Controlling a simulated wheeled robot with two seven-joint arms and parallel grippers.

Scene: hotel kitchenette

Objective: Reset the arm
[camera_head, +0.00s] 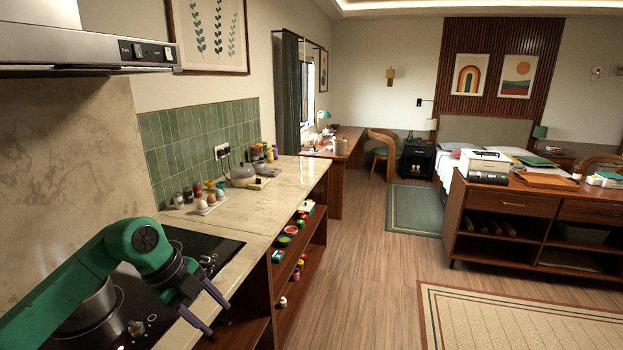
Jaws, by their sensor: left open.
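My left arm comes in from the lower left, green with a dark wrist, and reaches over the black cooktop. My left gripper (212,310) is open, with its two fingers apart above the front edge of the counter by the cooktop. I see nothing between the fingers. My right arm and right gripper are not in view.
The cooktop (205,243) holds a steel pot (88,308), partly hidden by my arm. A range hood (80,40) hangs above. The wooden floor (365,270) is clear.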

